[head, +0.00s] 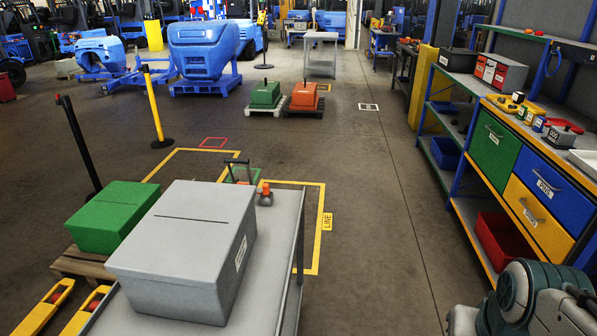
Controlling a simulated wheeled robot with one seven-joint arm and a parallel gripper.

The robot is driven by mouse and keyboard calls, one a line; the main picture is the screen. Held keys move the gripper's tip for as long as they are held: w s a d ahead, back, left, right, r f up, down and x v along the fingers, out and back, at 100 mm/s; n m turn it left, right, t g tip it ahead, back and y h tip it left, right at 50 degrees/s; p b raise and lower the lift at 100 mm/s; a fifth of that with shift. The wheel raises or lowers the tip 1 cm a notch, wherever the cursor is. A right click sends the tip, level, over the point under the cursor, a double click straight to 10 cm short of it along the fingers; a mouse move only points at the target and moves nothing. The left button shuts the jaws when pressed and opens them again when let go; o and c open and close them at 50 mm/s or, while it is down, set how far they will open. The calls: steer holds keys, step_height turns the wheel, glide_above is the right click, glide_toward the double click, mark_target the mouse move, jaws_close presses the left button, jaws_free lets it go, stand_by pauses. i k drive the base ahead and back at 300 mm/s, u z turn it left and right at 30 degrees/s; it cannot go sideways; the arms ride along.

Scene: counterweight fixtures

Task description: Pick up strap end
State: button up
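I cannot pick out a strap end with certainty. A small orange-red item with a dark end (265,194) lies at the far end of a grey cart top (268,265). A dark handle-like bar (237,170) stands near it, and what it belongs to is unclear. A yellow post (154,105) with a black base and a dark post with a red top (79,143) stand at the left; no strap can be made out between them. Part of my arm shows at the lower right, beside the workbench. My gripper is not visible.
A large grey box (182,283) covers much of the cart. A green block (117,217) sits on a pallet behind it. A workbench with green, blue and yellow drawers (537,197) lines the right. Open floor (375,220) lies between cart and bench.

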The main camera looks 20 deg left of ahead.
mark_target(267, 193)
steer(key=i, duration=3.3)
steer(key=u, duration=3.85)
steer(key=i, duration=0.5)
steer(key=z, duration=0.05)
